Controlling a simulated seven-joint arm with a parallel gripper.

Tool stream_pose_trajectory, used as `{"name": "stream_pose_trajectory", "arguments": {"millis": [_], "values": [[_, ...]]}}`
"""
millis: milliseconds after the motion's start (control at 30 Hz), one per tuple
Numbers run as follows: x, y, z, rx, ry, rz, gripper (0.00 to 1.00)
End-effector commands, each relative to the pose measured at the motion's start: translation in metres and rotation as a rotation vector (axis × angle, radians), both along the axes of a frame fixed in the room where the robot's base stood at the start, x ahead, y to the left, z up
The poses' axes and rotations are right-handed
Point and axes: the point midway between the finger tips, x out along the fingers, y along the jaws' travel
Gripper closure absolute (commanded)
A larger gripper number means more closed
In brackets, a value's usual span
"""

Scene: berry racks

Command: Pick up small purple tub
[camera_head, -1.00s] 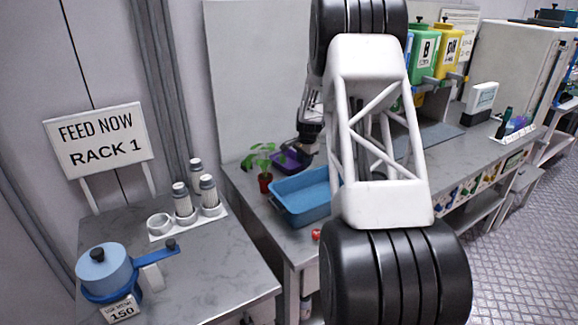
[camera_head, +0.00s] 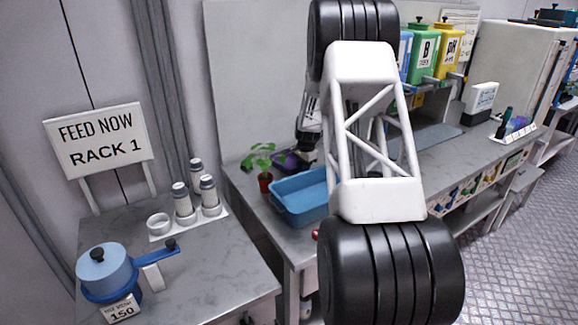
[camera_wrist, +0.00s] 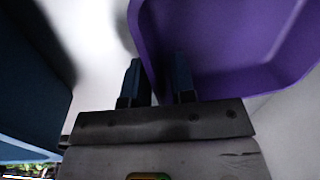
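The small purple tub (camera_wrist: 235,50) fills the upper right of the wrist view. In the head view the purple tub (camera_head: 283,163) is at the back of the bench, partly hidden by my gripper and a plant. My gripper (camera_wrist: 158,78) is at the tub's near wall. One finger is outside the wall and the other shows against its inside. The fingers are fairly close together with the wall between them. I cannot tell whether both press on it. In the head view my gripper (camera_head: 305,153) reaches down beside the tub.
A blue tray (camera_head: 302,205) stands in front of the purple tub. A potted plant (camera_head: 265,180) is close on its left. A wall panel (camera_head: 255,80) rises behind. A red object (camera_head: 315,235) lies near the bench's front edge.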

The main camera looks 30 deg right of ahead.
Motion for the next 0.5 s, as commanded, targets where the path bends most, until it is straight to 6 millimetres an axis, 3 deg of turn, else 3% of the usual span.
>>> {"name": "stream_pose_trajectory", "arguments": {"millis": [33,133,500], "values": [[0.0000,0.0000,0.0000,0.000,0.000,0.000,0.84],[0.0000,0.0000,0.0000,0.000,0.000,0.000,0.99],[0.0001,-0.0001,0.0004,0.000,0.000,0.000,1.00]]}}
